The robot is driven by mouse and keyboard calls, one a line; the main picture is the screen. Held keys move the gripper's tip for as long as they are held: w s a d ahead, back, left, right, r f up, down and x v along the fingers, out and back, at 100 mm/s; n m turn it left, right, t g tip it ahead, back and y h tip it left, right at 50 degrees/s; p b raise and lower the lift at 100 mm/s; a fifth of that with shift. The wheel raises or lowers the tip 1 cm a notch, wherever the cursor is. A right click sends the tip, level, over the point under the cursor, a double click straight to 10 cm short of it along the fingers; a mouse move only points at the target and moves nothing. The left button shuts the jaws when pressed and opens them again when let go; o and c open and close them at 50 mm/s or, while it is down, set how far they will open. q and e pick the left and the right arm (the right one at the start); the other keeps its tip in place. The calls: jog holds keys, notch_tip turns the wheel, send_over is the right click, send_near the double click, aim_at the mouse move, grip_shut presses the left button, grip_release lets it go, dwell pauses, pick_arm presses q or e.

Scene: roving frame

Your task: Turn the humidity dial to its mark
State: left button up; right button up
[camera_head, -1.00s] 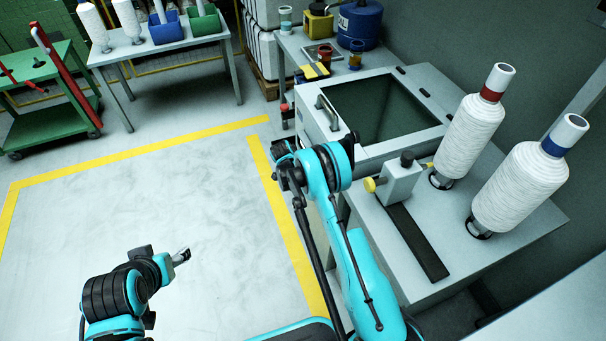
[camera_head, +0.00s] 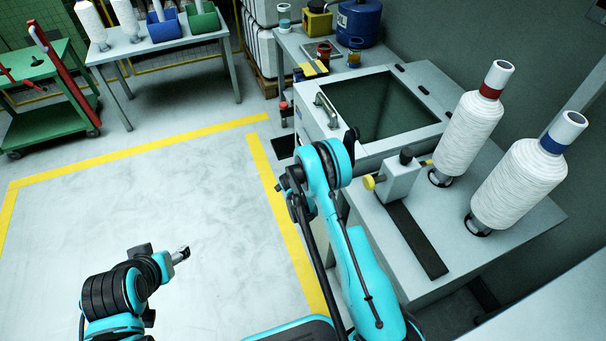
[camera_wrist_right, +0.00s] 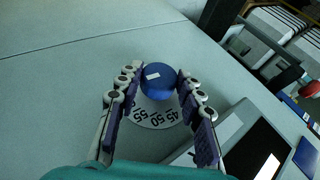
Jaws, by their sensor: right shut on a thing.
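The humidity dial is a round blue knob (camera_wrist_right: 158,82) with a white line on its top, seen in the right wrist view. A white scale plate (camera_wrist_right: 157,112) with printed numbers, 45, 50 and 55 among them, shows below the knob. Its mark cannot be made out. My right gripper (camera_wrist_right: 161,76) has its two ribbed fingers on either side of the knob, shut on it. In the head view, my right arm hides the dial and most of that gripper. My left gripper (camera_head: 181,255) is over the floor at lower left, away from the machine; its jaws are too small to judge.
The grey machine (camera_head: 330,122) has a dark window on top. Two white yarn cones (camera_head: 466,128) (camera_head: 522,185) stand on the bench (camera_head: 465,235) at right. A dark panel (camera_wrist_right: 262,150) lies beside the dial. The floor at left is clear inside yellow lines.

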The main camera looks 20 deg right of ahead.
jog(key=o, duration=1.2)
jog(key=shift+c, duration=0.2)
jog(key=v, duration=1.2)
